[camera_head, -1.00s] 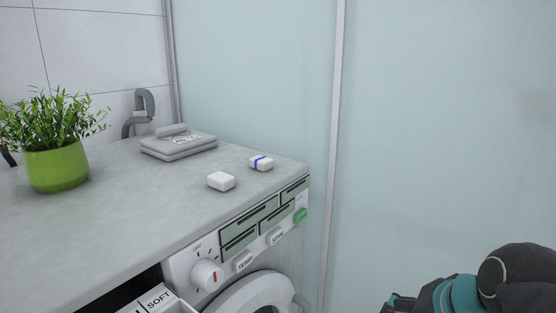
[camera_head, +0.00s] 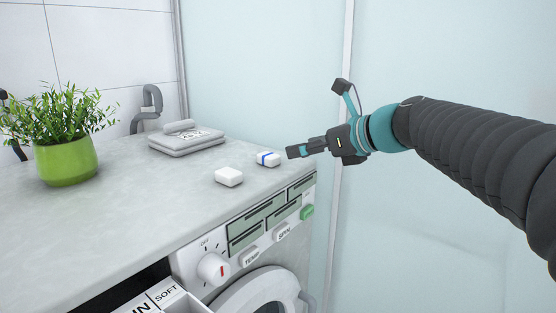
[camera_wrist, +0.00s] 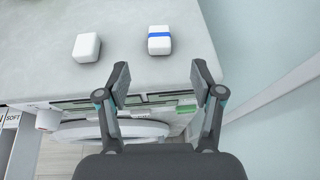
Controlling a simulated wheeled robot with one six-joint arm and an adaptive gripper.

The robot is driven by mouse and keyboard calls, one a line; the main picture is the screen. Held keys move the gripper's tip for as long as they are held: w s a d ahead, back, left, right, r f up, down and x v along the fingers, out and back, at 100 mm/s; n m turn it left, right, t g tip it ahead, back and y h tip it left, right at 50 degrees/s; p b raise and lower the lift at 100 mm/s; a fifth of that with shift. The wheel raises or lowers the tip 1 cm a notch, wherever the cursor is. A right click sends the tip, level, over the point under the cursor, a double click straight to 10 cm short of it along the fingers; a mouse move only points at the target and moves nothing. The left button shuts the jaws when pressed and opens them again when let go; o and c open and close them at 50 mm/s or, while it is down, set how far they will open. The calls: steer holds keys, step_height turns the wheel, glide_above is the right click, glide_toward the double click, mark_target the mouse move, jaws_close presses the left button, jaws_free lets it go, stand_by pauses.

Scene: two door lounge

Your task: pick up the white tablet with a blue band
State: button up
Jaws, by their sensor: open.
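The white tablet with a blue band (camera_head: 268,159) lies on the grey counter (camera_head: 120,215) near its right end. In the wrist view the banded tablet (camera_wrist: 159,40) is ahead of the fingers, roughly in line with the gap between them. My gripper (camera_head: 292,152) is just right of the tablet in the head view, with its fingers pointing left. My gripper also shows in the wrist view (camera_wrist: 159,80), open and empty, its two fingers apart. A plain white tablet (camera_head: 229,176) lies to the left of the banded one and also shows in the wrist view (camera_wrist: 87,47).
Folded grey towels (camera_head: 187,140) lie behind the tablets. A green potted plant (camera_head: 67,160) stands at the left. A washing machine with a dial (camera_head: 213,268) and an open drawer (camera_head: 165,300) is below the counter. A pale glass panel (camera_head: 260,70) stands behind.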

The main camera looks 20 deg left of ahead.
mark_target(272, 155)
steer(key=x, duration=1.1)
steer(key=shift+f, duration=0.2)
steer(key=c, duration=1.1)
steer(key=shift+c, duration=0.2)
